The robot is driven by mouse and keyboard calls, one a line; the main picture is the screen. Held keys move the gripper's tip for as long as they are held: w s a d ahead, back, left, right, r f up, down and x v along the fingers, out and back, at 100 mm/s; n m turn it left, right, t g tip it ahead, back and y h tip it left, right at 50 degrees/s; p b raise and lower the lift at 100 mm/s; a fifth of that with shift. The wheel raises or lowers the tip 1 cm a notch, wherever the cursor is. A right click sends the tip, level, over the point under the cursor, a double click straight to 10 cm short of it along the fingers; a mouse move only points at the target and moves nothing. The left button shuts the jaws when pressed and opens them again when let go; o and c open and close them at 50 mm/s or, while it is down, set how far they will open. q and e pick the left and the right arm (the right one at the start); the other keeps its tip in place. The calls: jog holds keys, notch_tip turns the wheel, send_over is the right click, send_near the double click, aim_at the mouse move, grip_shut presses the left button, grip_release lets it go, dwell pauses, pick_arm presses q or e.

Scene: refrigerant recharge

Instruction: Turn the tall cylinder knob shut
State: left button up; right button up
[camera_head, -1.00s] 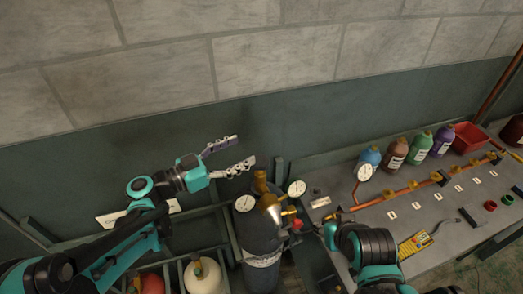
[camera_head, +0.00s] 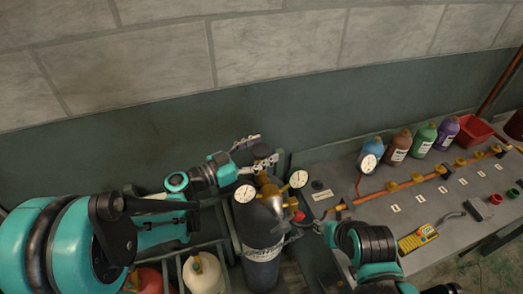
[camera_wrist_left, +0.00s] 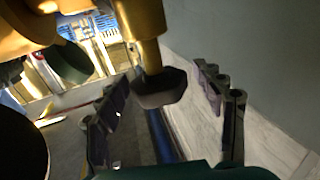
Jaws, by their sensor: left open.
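The tall dark cylinder (camera_head: 258,238) stands below my left gripper, with a brass valve (camera_head: 264,181) and two round gauges on top. My left gripper (camera_head: 265,150) is open just above and behind the valve. In the left wrist view, a dark many-sided knob (camera_wrist_left: 160,88) sits at the end of a brass stem (camera_wrist_left: 142,30). It shows between the two spread fingers (camera_wrist_left: 160,112), with a gap on both sides. My right arm is at the bench's near left edge; its fingers are too small and dark to read.
A white cylinder (camera_head: 203,273) and a red one (camera_head: 147,280) stand to the left. The wall is close behind.

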pick_arm(q)
jog(key=shift+d, duration=0.1)
jog(key=c, duration=1.2)
jog(key=shift+m+g+h, duration=0.4)
jog(key=shift+g, duration=0.1)
jog(key=m+g, duration=0.1)
jog(key=g, duration=0.1)
jog(key=m+g+h+b, duration=0.1)
jog(key=g, duration=0.1)
jog(key=shift+m+h, duration=0.3)
jog(key=shift+m, duration=0.1)
jog(key=shift+s+m+g+h+b, duration=0.15)
jog(key=shift+m+g+b, duration=0.1)
jog(key=shift+m+g, duration=1.1)
jog(key=shift+w+m+g+h+b, duration=0.2)
jog(key=shift+m+g, duration=0.55)
jog(key=shift+g, duration=1.2)
jog(key=shift+s, duration=0.2)
jog(key=o, duration=1.2)
